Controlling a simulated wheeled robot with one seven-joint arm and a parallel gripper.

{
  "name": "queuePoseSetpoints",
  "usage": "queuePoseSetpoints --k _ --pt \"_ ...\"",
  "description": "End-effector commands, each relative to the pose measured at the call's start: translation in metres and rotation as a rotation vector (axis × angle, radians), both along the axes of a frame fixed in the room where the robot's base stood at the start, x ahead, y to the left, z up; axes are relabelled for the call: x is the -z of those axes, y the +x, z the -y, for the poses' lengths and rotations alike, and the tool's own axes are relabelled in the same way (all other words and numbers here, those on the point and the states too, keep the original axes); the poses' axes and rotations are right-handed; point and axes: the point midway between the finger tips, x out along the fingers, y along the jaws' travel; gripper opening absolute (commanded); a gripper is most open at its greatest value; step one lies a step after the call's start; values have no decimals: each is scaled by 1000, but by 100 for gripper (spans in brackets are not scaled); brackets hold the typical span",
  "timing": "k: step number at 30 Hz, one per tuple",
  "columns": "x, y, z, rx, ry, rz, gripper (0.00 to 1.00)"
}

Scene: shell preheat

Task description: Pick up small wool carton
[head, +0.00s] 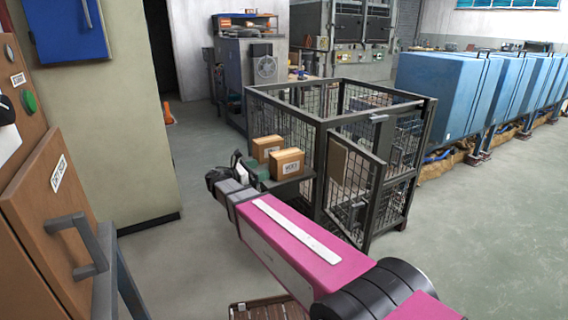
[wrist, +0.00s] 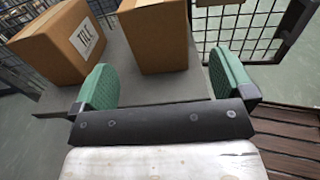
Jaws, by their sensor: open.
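Two brown cartons sit side by side on a grey ledge (wrist: 62,98) at the mesh cage. The nearer carton (head: 287,165) has a white label with small print that looks like "WOOL", though I cannot read it surely; it seems to be the carton in the middle of the wrist view (wrist: 153,38), where no label shows. The other carton (head: 266,148) is at left in the wrist view (wrist: 58,42), with a label reading "TILE". My gripper (wrist: 165,88) is open and empty, its green fingers apart, with the middle carton just beyond them.
The mesh cage (head: 325,125) has dark posts close to the cartons, and its door (head: 353,190) stands ajar. A brown slatted surface (wrist: 290,155) shows at lower right in the wrist view. Blue cabinets (head: 445,92) stand at right. The floor (head: 480,220) at right is clear.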

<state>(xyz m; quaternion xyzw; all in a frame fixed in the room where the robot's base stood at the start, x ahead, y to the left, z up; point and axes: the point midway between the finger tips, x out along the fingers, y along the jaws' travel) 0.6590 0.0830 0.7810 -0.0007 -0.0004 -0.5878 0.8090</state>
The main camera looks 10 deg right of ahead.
Motion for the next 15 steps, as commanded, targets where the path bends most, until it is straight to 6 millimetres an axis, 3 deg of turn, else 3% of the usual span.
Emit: queuePoseSetpoints --k 9,15 --pt "-1 14 41 1 1 0 100" --pt "-2 18 52 1 1 1 100"
